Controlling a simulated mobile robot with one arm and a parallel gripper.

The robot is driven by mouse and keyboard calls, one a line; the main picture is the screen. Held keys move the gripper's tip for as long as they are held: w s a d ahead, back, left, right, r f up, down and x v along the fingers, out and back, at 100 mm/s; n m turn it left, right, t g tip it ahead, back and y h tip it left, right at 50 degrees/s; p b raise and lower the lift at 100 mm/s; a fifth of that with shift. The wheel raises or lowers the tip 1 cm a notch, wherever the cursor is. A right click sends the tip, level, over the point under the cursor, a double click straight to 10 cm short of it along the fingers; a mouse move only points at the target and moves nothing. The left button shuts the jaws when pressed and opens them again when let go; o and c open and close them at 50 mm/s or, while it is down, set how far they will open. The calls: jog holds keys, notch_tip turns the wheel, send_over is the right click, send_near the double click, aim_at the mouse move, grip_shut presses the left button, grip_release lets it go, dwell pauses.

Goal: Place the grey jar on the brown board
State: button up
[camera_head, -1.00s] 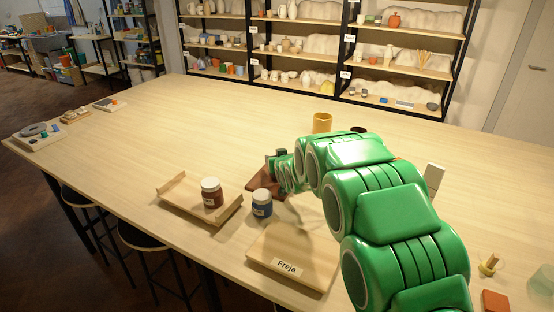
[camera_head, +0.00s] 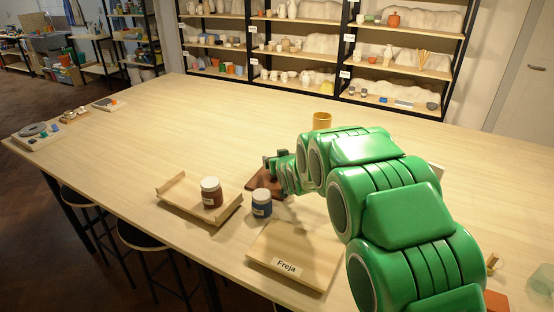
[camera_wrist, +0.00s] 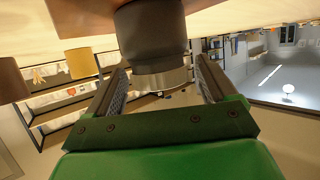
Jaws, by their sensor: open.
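The brown board (camera_head: 258,184) lies on the table, partly hidden behind my gripper in the head view; its edge shows at the top of the wrist view (camera_wrist: 72,12). The dark grey jar (camera_wrist: 152,36) appears upside down in the wrist view, its pale lower-pictured end between my fingers. The jar overlaps the board there; their contact is cut off at the top edge. I cannot make the jar out in the head view. My gripper (camera_head: 268,161) is open, one finger on either side of the jar (camera_wrist: 162,88), with gaps visible near the fingertips.
A blue jar (camera_head: 262,204) stands close in front of the brown board. A red-brown jar (camera_head: 211,193) stands on a wooden tray (camera_head: 172,193) to the left. A board labelled Freja (camera_head: 300,262) lies in front. A yellow cup (camera_head: 322,121) stands behind. The left table is largely clear.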

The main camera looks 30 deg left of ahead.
jog(key=v, duration=0.8)
jog(key=shift+s+d+r, duration=0.1)
jog(key=shift+s+d, duration=0.05)
jog(key=shift+s, duration=0.1)
jog(key=shift+s+d+r, duration=0.2)
jog(key=shift+s+d, duration=0.1)
